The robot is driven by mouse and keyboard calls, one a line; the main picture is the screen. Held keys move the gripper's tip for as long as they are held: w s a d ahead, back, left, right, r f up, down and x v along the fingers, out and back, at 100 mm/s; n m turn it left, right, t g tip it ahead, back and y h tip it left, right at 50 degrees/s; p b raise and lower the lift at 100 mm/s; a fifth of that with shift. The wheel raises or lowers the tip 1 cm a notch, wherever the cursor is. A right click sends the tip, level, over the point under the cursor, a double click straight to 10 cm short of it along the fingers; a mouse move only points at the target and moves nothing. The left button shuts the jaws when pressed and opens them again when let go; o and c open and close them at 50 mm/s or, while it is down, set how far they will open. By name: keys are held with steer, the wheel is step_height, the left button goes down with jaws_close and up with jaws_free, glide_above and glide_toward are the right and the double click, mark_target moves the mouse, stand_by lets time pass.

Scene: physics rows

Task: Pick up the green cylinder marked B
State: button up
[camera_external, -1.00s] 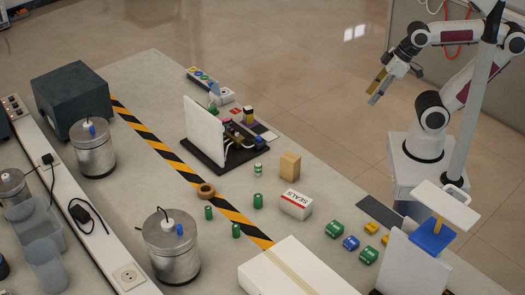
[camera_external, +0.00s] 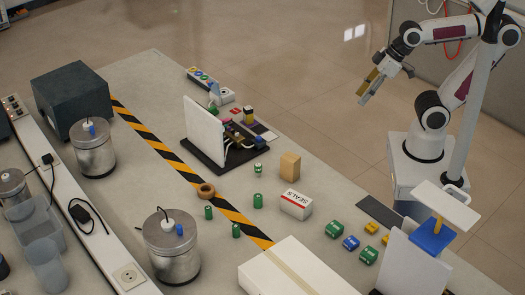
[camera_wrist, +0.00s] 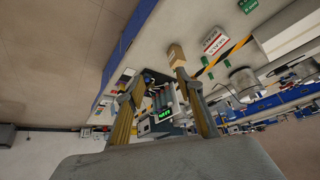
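Several small green cylinders stand on the table in the external view: one (camera_external: 208,212) left of the striped tape, one (camera_external: 236,230) near the tape, one (camera_external: 258,200) right of it, and one with a pale band (camera_external: 258,169) farther back. Their letters are too small to read, so I cannot tell which is marked B. My gripper (camera_external: 369,87) is raised beyond the table's right edge, far from all of them. In the wrist view my gripper (camera_wrist: 158,78) has its two fingers spread with nothing held between them.
The SEALS box (camera_external: 296,204) and a wooden block (camera_external: 289,167) stand right of the cylinders. A white panel (camera_external: 203,132) rises behind them, a metal canister (camera_external: 171,246) stands left, and a large white box (camera_external: 290,272) lies in front. Green, blue and yellow blocks (camera_external: 351,243) lie right.

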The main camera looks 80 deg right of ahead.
steer(key=w+a+f+n+t+y, duration=0.1)
steer(key=w+a+f+t+y, duration=0.1)
steer(key=w+a, duration=1)
steer(key=w+a+f+t+y, duration=0.1)
steer(key=w+a+y, duration=0.1)
steer(key=w+a, duration=0.95)
steer(key=w+a+f+t+h, duration=0.1)
steer(key=w+a+f+t, duration=0.1)
steer(key=w+a+f, duration=0.7)
steer(key=t+h, duration=0.2)
glide_toward(236, 231)
steer(key=shift+w+d+f, duration=0.1)
steer(key=shift+w+d, duration=0.1)
steer(key=shift+w, duration=0.35)
steer(key=shift+w+d, duration=0.25)
steer(key=shift+w, duration=0.25)
steer(key=shift+s+a+f, duration=0.15)
steer(key=shift+f, duration=0.45)
steer(key=shift+x, duration=1.3)
